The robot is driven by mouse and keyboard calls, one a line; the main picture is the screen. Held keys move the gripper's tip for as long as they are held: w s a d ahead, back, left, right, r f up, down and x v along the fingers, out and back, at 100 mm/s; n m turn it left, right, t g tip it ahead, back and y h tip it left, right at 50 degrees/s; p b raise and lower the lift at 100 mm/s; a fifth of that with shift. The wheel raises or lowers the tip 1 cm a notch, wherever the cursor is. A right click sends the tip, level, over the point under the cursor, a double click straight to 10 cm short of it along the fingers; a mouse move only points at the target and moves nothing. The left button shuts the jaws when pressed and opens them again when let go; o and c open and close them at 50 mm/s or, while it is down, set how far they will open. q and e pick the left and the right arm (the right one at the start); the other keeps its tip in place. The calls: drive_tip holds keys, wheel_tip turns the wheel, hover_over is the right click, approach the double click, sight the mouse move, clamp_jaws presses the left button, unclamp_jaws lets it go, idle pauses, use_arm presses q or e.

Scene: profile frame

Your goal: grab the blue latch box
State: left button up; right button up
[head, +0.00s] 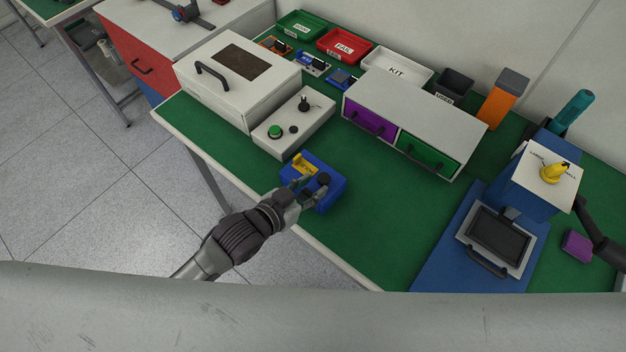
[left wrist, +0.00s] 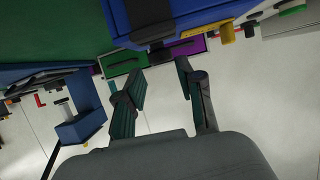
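The blue latch box (head: 332,198) sits on the green bench top near its front edge, with a yellow latch (head: 303,165) and a dark round knob (head: 324,179). My left gripper (head: 306,187) reaches in from the left and overlaps the box's near side. In the left wrist view, the left gripper (left wrist: 160,82) has its fingers apart with nothing between them. The blue box (left wrist: 190,14) shows at the top of that view, beyond the fingertips. I cannot tell whether a finger touches it. My right gripper is not seen.
A white control box (head: 294,122) with a green button and a white case (head: 237,78) stand behind to the left. A drawer unit (head: 415,110) stands behind to the right. Green surface right of the box is clear.

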sight(323, 178)
use_arm(q)
drive_tip(key=p+x, duration=0.1)
drive_tip(key=x, duration=0.4)
drive_tip(key=shift+w+d+f, duration=0.15)
drive_tip(key=shift+w+f, duration=0.05)
drive_tip(key=shift+w, duration=0.1)
clamp_jaws()
drive_tip(key=shift+r, duration=0.2)
